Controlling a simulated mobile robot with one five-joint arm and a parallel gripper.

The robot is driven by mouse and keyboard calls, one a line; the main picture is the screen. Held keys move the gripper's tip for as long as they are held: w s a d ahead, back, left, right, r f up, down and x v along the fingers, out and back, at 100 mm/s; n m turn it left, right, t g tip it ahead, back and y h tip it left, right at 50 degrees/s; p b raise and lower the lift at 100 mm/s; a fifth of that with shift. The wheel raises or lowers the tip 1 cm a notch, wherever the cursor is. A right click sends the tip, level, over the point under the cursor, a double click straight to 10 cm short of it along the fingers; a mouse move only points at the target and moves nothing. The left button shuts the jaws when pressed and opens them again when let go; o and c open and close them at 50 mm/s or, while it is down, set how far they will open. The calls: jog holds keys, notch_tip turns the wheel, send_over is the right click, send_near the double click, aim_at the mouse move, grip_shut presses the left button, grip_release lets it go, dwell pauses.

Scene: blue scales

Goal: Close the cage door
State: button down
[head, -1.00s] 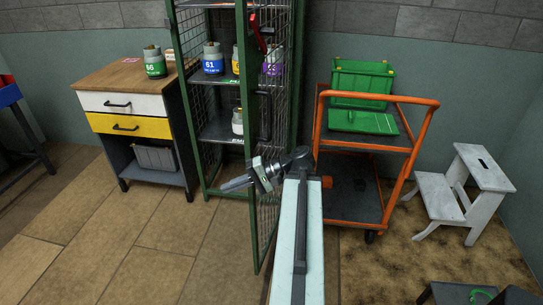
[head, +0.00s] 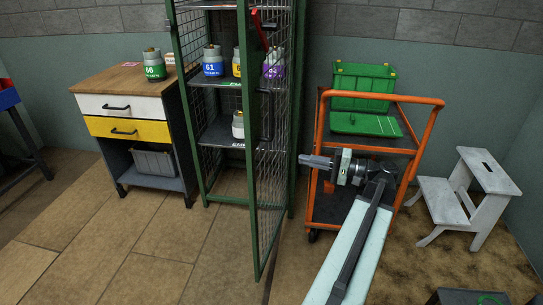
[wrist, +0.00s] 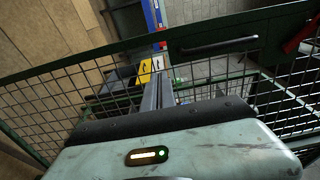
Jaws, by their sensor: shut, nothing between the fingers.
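The cage door (head: 250,195) is a green-framed mesh panel. It stands open, swung out toward me from the green cage (head: 199,150). It carries a dark handle (head: 267,115) and a red lever (head: 261,30). My gripper (head: 306,161) is shut and empty, to the right of the door, pointing left toward its mesh side. I cannot tell whether it touches the door. In the wrist view the door's frame and mesh cross the picture in front of my gripper (wrist: 158,92), with the handle (wrist: 220,45) and part of the red lever (wrist: 300,38) above.
Bottles (head: 213,62) stand on the cage shelves. A wooden-topped drawer cabinet (head: 124,103) is left of the cage. An orange trolley (head: 428,130) with a green crate (head: 362,85) stands to the right, behind my arm. A white step stool (head: 465,195) is farther right. Floor left of the door is clear.

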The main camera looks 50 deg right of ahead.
aim_at(257, 151)
jog(key=x, duration=1.4)
jog(key=shift+a, duration=0.1)
